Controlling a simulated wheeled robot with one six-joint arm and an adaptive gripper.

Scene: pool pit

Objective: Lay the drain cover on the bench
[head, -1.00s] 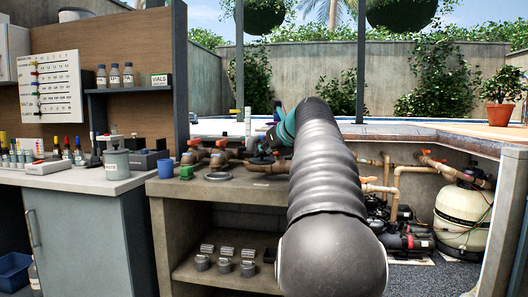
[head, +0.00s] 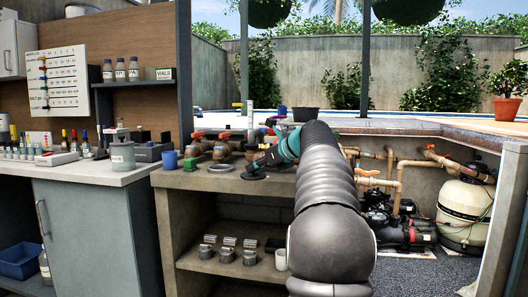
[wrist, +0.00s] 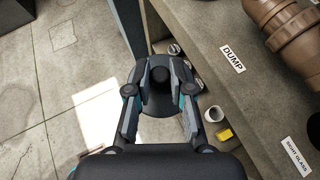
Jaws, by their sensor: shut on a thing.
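The drain cover is a dark round disc with a centre knob (wrist: 158,103). My gripper (wrist: 159,76) is shut on the knob, with a finger on each side. In the head view the cover (head: 252,174) hangs below my gripper (head: 262,163), in line with the bench top. The bench (head: 205,182) is a concrete counter with an open shelf. In the wrist view the cover is seen against the floor and the bench's front edge, with the bench top (wrist: 222,88) to the right. Its height above the bench is hard to tell.
A flat grey disc (head: 221,168), green object (head: 190,164) and blue cup (head: 169,160) occupy the bench's left. Pipes with orange valves (head: 222,150) run behind. Pumps (head: 405,232) stand right.

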